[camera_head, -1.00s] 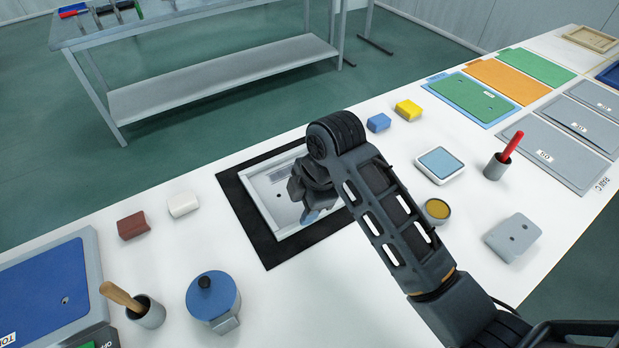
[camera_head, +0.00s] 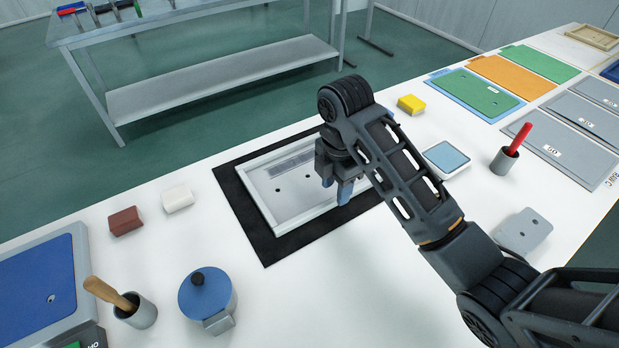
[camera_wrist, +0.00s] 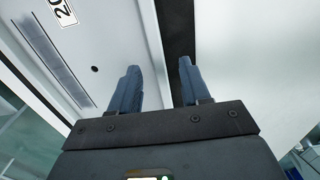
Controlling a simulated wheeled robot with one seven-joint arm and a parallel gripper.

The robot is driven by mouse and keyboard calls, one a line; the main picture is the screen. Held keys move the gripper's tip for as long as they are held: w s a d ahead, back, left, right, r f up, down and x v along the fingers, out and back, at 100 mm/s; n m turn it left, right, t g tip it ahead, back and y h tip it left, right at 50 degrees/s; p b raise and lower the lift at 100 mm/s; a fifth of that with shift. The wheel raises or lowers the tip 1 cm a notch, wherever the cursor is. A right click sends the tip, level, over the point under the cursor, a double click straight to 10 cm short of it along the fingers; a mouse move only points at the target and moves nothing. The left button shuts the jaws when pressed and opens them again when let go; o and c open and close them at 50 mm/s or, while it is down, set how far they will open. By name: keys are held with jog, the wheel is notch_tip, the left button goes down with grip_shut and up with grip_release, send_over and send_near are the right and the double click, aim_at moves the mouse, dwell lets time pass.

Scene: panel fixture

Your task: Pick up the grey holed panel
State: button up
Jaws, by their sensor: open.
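A small grey panel with two holes (camera_head: 523,232) lies flat on the white table, to the right of my forearm. A light grey panel with dark holes (camera_head: 290,190) lies in a pale frame on a black mat, left of my gripper; it also shows in the wrist view (camera_wrist: 110,45). My gripper (camera_head: 345,193) is open, with its blue fingers pointing down over the right part of the frame. The small grey panel is not in the wrist view.
A blue-topped tile (camera_head: 445,158) and a cup with a red handle (camera_head: 505,160) stand beyond my forearm. A blue-lidded pot (camera_head: 208,297), a cup with a wooden handle (camera_head: 138,310) and two blocks (camera_head: 126,221) are at left. Bare table lies in front of the mat.

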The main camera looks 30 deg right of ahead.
aim_at(334, 199)
jog(key=shift+w+f+b, duration=0.1)
jog(key=shift+f+b, duration=0.35)
jog(key=shift+f, duration=1.4)
grip_shut()
